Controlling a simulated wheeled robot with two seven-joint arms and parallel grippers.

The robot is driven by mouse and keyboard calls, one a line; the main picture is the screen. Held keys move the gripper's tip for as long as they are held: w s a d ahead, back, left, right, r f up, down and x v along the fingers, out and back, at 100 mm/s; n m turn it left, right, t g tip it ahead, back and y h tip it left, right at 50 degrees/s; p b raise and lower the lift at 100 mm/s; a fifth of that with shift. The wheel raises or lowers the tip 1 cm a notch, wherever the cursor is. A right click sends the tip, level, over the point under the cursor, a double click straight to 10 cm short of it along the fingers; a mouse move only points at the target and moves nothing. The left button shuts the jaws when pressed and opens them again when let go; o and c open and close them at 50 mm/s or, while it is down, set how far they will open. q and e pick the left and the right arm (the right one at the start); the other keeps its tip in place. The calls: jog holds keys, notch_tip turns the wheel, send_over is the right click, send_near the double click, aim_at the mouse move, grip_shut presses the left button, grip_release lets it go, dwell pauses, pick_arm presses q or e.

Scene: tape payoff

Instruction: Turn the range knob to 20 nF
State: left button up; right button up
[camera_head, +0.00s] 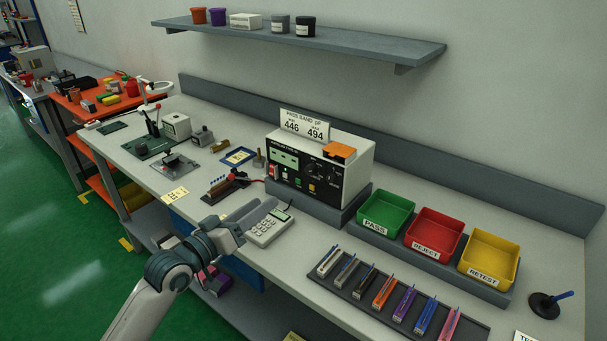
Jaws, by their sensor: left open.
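The tester (322,165) is a white box with a black front panel, on a grey plinth at the back of the bench. Its panel has a lit green display (285,159), small coloured buttons and dark round knobs (315,165) at its right side. The knob markings are too small to read, so I cannot tell the range knob's setting. My left gripper (268,208) is open, in front of and below the tester's left part, apart from the panel and beside a grey keypad device (267,229). My right gripper is out of view.
Green (365,227), red (413,246) and yellow (468,268) bins stand right of the tester. A dark tray (345,294) of several coloured pieces lies in front. A small red-handled fixture (226,187) is left of my gripper. A sign (304,125) stands on the tester.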

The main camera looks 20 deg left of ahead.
aim_at(308, 171)
pick_arm(q)
jog(key=p+x, duration=0.4)
jog(key=x, duration=1.3)
jog(key=shift+w, duration=0.15)
jog(key=c, duration=1)
